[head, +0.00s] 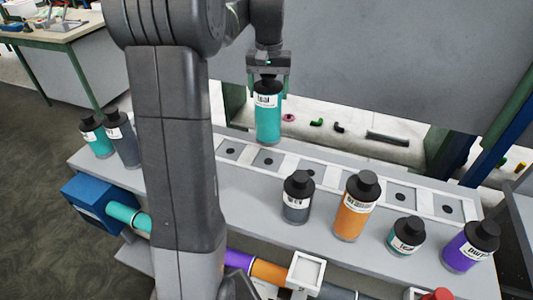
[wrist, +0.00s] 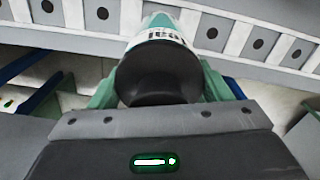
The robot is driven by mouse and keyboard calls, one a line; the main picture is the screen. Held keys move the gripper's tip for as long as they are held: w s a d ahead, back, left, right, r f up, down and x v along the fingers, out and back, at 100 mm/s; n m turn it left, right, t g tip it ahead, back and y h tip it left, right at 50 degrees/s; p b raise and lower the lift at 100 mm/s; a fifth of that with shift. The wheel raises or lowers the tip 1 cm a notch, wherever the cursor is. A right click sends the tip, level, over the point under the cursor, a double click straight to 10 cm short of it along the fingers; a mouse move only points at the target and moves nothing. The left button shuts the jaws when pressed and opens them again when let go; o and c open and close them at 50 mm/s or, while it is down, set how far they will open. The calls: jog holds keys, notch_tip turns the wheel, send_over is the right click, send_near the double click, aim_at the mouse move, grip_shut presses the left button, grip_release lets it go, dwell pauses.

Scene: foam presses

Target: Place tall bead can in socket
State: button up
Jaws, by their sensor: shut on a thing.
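My gripper (head: 268,75) is shut on a tall teal can (head: 268,118) with a black cap and a white label. It holds the can upright, over the left half of the row of sockets. In the wrist view the can's black cap (wrist: 158,75) sits between the green fingers of my gripper (wrist: 160,88). The socket strip (head: 326,180) runs along the back of the grey bench, with square recesses that each have a dark centre. It also shows in the wrist view (wrist: 208,22). Whether the can's base touches the strip cannot be told.
On the bench (head: 255,192) stand a grey can (head: 297,205), an orange can (head: 355,215), a short teal can (head: 405,240) and a purple can (head: 465,252). Another teal can (head: 92,137) and dark can (head: 122,145) stand at left. A grey panel (head: 400,60) rises behind.

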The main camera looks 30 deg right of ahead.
aim_at(269, 119)
jog(key=shift+w+d+f, duration=0.1)
jog(key=shift+d+f, duration=0.05)
notch_tip(269, 119, down, 10)
jog(key=shift+r+p, duration=0.1)
jog(key=shift+p, duration=0.7)
jog(key=o, duration=1.6)
notch_tip(269, 119, up, 12)
jog(key=shift+r+b, duration=0.1)
jog(key=shift+b, duration=0.55)
jog(key=shift+f, duration=0.2)
